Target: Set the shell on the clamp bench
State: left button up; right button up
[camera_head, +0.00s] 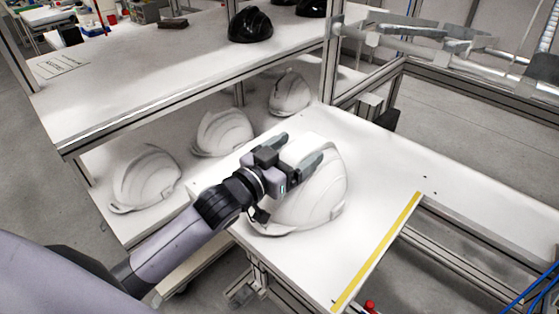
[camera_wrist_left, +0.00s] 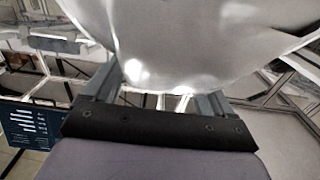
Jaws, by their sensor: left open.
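A white helmet shell (camera_head: 310,194) rests on the white bench top (camera_head: 375,165), near its left edge. My left gripper (camera_head: 298,150) reaches over the shell from the left, its two fingers apart and open, at the shell's upper left side. In the left wrist view the shell (camera_wrist_left: 190,45) fills the top of the picture, and the open fingers of my left gripper (camera_wrist_left: 160,95) stand on either side of its lower edge. Whether the fingers touch the shell I cannot tell. My right gripper is not in view.
Several more white shells, one of them at the left (camera_head: 146,180), stand on the lower shelf. A black helmet (camera_head: 250,25) sits on the upper shelf (camera_head: 150,75). A yellow strip (camera_head: 378,250) marks the bench's front edge. The bench's right part is clear.

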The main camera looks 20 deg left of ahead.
pick_arm(q)
jog(key=b+v, duration=0.1)
jog(key=v, duration=1.1)
jog(key=shift+f, duration=0.1)
jog(key=f+y, duration=0.1)
jog(key=s+f+g+y, duration=0.1)
jog(key=f, duration=0.1)
jog(key=a+f+n+g, duration=0.1)
jog(key=f, duration=0.1)
jog(key=shift+s+y, duration=0.2)
jog(key=shift+y, duration=0.2)
jog(key=s+f+g, duration=0.1)
jog(key=f, duration=0.1)
jog(key=s+f+g+y, duration=0.1)
jog(key=s+f+g, duration=0.1)
jog(key=s+a+f+n+g+y, duration=0.1)
jog(key=s+f, duration=0.1)
jog(key=shift+s+a+f+g, duration=0.1)
jog(key=shift+s+f+g, duration=0.1)
jog(key=shift+f+g, duration=0.2)
jog(key=s+f+g+y, duration=0.1)
jog(key=s+f+g, duration=0.45)
jog(key=s, duration=0.55)
jog(key=w+d+f+t+h, duration=0.1)
jog(key=w+d+f+t, duration=0.2)
jog(key=w+f+t, duration=0.3)
jog(key=shift+f+h+p, duration=0.35)
jog(key=shift+f+h, duration=0.05)
jog(key=shift+f, duration=0.85)
